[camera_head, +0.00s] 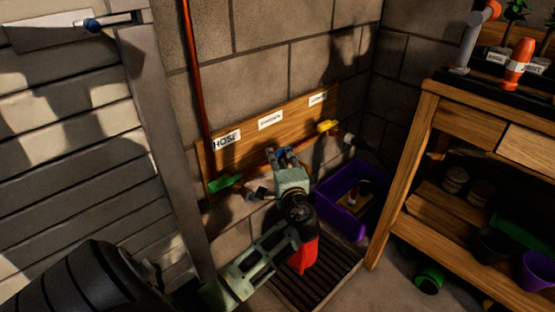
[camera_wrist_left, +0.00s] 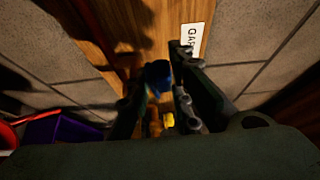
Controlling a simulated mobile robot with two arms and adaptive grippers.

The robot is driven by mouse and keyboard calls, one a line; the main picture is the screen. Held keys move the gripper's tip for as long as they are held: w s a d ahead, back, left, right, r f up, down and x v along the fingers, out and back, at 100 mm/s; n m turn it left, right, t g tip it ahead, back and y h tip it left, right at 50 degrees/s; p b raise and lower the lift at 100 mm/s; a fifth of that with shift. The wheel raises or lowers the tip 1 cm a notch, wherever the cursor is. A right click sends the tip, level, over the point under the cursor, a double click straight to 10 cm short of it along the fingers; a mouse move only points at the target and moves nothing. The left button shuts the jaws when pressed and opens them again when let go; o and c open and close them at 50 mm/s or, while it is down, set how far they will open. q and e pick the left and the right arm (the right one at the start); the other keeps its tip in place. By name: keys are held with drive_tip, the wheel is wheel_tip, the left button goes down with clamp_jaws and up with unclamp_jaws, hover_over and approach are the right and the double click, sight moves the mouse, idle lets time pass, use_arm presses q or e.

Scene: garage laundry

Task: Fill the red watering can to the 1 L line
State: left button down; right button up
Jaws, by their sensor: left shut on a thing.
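The red watering can (camera_head: 303,255) stands over the floor grate below my left arm, which hides much of it; its fill line and water level cannot be seen. A copper pipe with coloured valve handles runs along a wooden board. My left gripper (camera_head: 284,158) is at the middle valve, under the second label. It is shut on the blue handle (camera_wrist_left: 158,75), which shows between the fingers in the left wrist view. The green handle (camera_head: 225,183) is to the left, under the "HOSE" label (camera_head: 227,139). The yellow handle (camera_head: 327,126) is to the right. My right gripper is not in view.
A slatted door (camera_head: 75,130) is at left.

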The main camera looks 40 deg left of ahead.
use_arm(q)
drive_tip(key=shift+a+r, duration=0.1)
drive_tip(key=shift+r, duration=0.35)
drive_tip(key=c, duration=1.7)
unclamp_jaws()
drive_tip(key=shift+f, duration=0.1)
drive_tip(key=shift+s+d+f, duration=0.1)
drive_tip(key=shift+d+f, duration=0.05)
drive_tip(key=shift+d, duration=0.1)
drive_tip(key=v, duration=1.1)
drive_tip(key=shift+s+d, duration=0.2)
drive_tip(key=shift+d, duration=0.05)
